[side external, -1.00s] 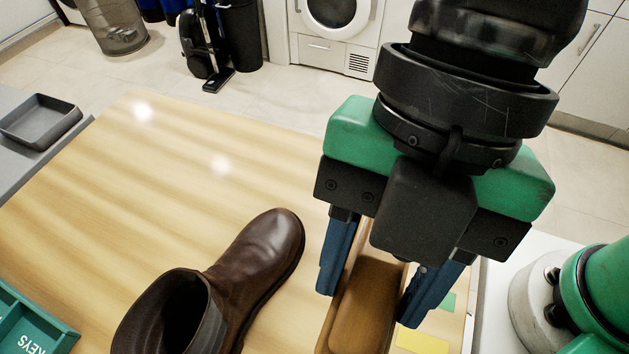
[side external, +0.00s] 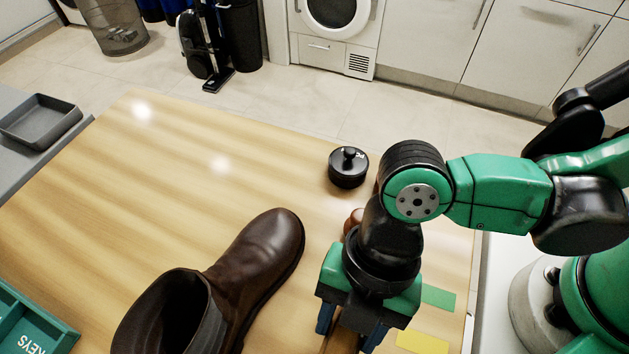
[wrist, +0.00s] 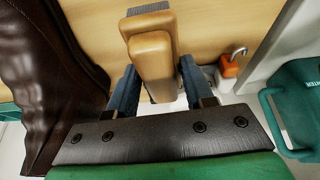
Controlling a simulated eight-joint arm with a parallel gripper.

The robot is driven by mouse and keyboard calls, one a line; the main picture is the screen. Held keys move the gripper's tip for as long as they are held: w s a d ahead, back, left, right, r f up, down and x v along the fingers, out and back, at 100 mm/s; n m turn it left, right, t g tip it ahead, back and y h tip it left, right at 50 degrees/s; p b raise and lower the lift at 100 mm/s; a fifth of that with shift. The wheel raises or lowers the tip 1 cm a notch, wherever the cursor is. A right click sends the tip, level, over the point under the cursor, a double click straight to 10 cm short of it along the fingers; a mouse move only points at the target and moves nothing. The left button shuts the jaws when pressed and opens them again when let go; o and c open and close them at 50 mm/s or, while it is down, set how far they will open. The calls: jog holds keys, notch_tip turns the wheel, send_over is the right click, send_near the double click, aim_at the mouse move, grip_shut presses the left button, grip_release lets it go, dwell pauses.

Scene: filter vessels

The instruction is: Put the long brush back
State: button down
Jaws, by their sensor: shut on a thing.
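A brush with a wooden body (wrist: 152,58) is between the fingers of my gripper (wrist: 157,82) in the wrist view. The wood is light brown, with a grey strip, perhaps bristles, along its far edge. In the side view my gripper (side external: 346,338) is low at the bottom edge, right of the boot, with a sliver of the brush's wood (side external: 341,344) between the blue fingers. My gripper is shut on the brush. The brush's lower part is hidden or cut off, and I cannot tell whether it touches anything.
A round black pot (side external: 348,168) stands behind. Yellow (side external: 421,342) and green (side external: 438,298) cards lie to the right. A teal tray (side external: 30,325) marked KEYS is at left.

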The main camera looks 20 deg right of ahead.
aim_at(347, 331)
jog(key=shift+f, duration=1.65)
jog(key=shift+c, duration=1.7)
grip_release()
jog(key=shift+f, duration=0.15)
jog(key=v, duration=1.2)
jog(key=w+d+m+t+h, duration=0.1)
jog(key=w+d+m+t, duration=0.2)
jog(key=d+m, duration=0.4)
jog(key=w+d+r+m+t+h, duration=0.1)
jog(key=w+d+m+t, duration=0.2)
jog(key=w+d+m, duration=0.2)
jog(key=w+d+m+t+h, duration=0.1)
jog(key=w+d+m+t, duration=0.3)
jog(key=d+m, duration=0.6)
jog(key=m, duration=0.5)
jog(key=shift+w+d, duration=0.35)
